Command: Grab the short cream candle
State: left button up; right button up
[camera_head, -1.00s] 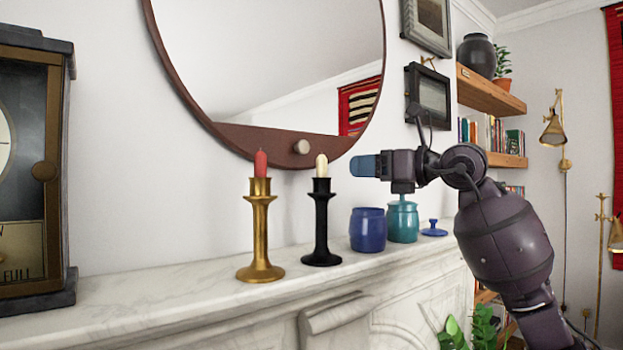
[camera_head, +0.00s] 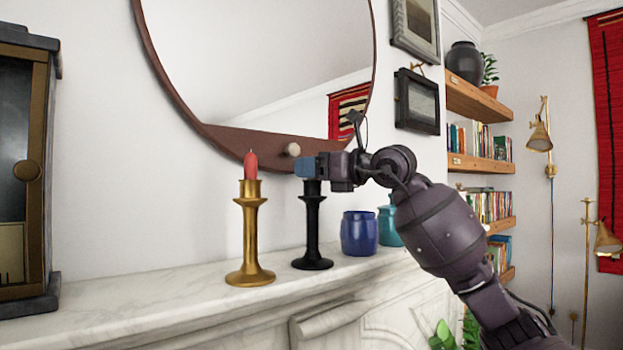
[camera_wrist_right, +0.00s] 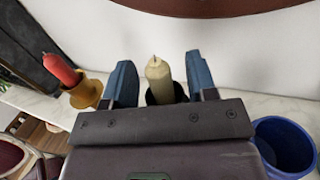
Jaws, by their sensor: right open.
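The short cream candle (camera_wrist_right: 159,80) stands upright in the black candlestick (camera_head: 312,232). In the right wrist view it sits between the two blue fingers of my right gripper (camera_wrist_right: 159,84), with gaps on both sides. My right gripper (camera_head: 308,167) is open at the top of the black candlestick in the head view, where it hides the candle. My left gripper is not in view.
A gold candlestick (camera_head: 249,235) with a red candle (camera_head: 251,165) stands to the left. A blue jar (camera_head: 359,233) and a teal jar (camera_head: 388,226) stand to the right on the marble mantel (camera_head: 150,292). A clock case (camera_head: 38,180) is at far left.

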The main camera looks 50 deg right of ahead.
jog(key=shift+w, duration=0.25)
grip_shut()
